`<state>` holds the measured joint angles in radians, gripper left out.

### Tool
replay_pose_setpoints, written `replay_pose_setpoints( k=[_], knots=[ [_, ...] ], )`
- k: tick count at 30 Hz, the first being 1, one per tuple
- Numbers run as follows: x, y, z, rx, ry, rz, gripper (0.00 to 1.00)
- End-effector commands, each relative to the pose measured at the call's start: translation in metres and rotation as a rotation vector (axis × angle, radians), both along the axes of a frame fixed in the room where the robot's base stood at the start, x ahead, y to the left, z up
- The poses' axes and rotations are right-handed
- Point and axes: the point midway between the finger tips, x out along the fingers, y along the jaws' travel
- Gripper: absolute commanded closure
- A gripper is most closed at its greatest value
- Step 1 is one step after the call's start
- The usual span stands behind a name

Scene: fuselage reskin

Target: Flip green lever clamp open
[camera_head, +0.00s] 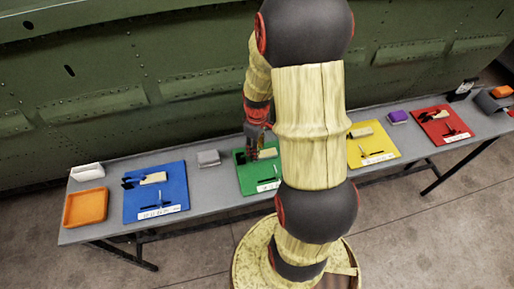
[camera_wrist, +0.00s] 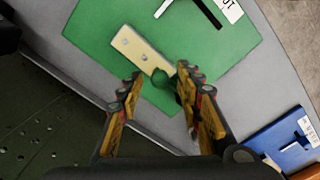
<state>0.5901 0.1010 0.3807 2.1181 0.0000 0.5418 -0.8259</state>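The green board (camera_head: 247,179) lies on the long grey table, partly hidden behind my arm; it also shows in the wrist view (camera_wrist: 100,22). On it is a cream clamp piece (camera_wrist: 140,48) with two bolts. A rounded dark green part (camera_wrist: 165,80), apparently the lever end, sits at the end nearest my gripper. My gripper (camera_wrist: 160,72) is open, with one finger on each side of this green end. Whether either finger touches it I cannot tell. In the head view my gripper (camera_head: 257,130) is over the back of the green board.
The table (camera_head: 215,180) also bears a blue board (camera_head: 172,210), a yellow board (camera_head: 385,152), a red board (camera_head: 459,127) and an orange tray (camera_head: 85,208). The riveted green fuselage (camera_head: 150,80) stands close behind. A small grey block (camera_head: 208,158) lies left of the green board.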

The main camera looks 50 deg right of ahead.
Motion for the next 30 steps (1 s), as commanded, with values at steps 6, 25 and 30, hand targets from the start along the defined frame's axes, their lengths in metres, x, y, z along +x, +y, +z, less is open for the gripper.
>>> replay_pose_setpoints(
  k=[6,25,30],
  knots=[
    [0.0000,0.0000,0.0003,0.000,0.000,0.000,0.72],
    [0.0000,0.0002,0.0003,0.000,0.000,0.000,1.00],
    [-0.0001,0.0002,0.0002,0.000,0.000,0.000,1.00]
  ],
)
